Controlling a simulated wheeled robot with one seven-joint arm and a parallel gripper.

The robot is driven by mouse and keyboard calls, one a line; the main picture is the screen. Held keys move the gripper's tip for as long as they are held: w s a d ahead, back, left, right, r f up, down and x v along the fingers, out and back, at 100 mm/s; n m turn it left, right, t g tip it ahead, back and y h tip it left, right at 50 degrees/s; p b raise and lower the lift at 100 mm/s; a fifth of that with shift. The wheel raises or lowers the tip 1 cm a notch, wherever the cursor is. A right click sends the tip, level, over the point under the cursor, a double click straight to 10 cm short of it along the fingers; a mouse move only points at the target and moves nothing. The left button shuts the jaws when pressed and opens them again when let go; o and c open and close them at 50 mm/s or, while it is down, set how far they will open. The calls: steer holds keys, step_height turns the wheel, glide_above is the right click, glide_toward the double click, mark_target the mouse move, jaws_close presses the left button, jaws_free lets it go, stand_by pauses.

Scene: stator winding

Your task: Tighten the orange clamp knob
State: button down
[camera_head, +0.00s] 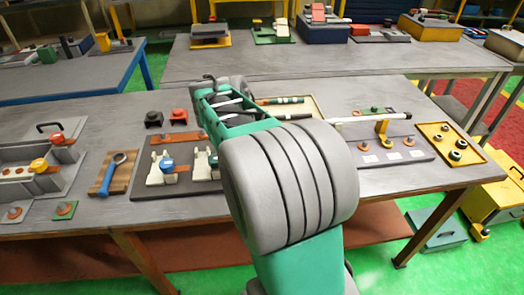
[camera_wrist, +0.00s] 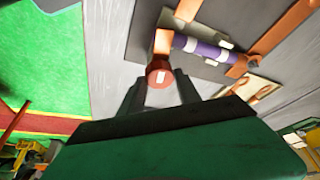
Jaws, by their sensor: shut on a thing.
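In the wrist view, the orange clamp knob (camera_wrist: 158,72), red-orange with a white mark on its face, sits between the two dark fingertips of my gripper (camera_wrist: 160,86). The fingers are shut on it. An orange clamp piece (camera_wrist: 162,42) stands right beside the knob. A purple cylinder with white bands (camera_wrist: 208,48) lies next to it on a dark plate (camera_wrist: 230,18), with another orange piece (camera_wrist: 244,65) at its far end. In the head view, my arm covers the middle of the bench and hides the knob and fingertips.
In the head view, the grey bench (camera_head: 100,112) holds a blue-handled tool on a wooden board (camera_head: 108,186), a fixture with white holders (camera_head: 160,168), a yellow-rimmed tray with rings (camera_head: 436,131) and a white rod (camera_head: 358,120). A second bench (camera_head: 270,62) stands behind.

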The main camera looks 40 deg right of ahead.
steer(key=shift+w+d+r+m, duration=0.1)
steer(key=shift+w+r+m, duration=0.1)
steer(key=shift+r+m, duration=0.3)
steer(key=shift+f, duration=0.15)
steer(key=c, duration=1.2)
jaws_free()
steer(key=o, duration=0.3)
steer(key=shift+s+f, duration=0.1)
steer(key=shift+f, duration=0.1)
steer(key=shift+o, duration=0.2)
steer(key=shift+g, duration=0.3)
steer(key=p+v, duration=0.1)
steer(key=v, duration=0.7)
steer(key=shift+f, duration=0.1)
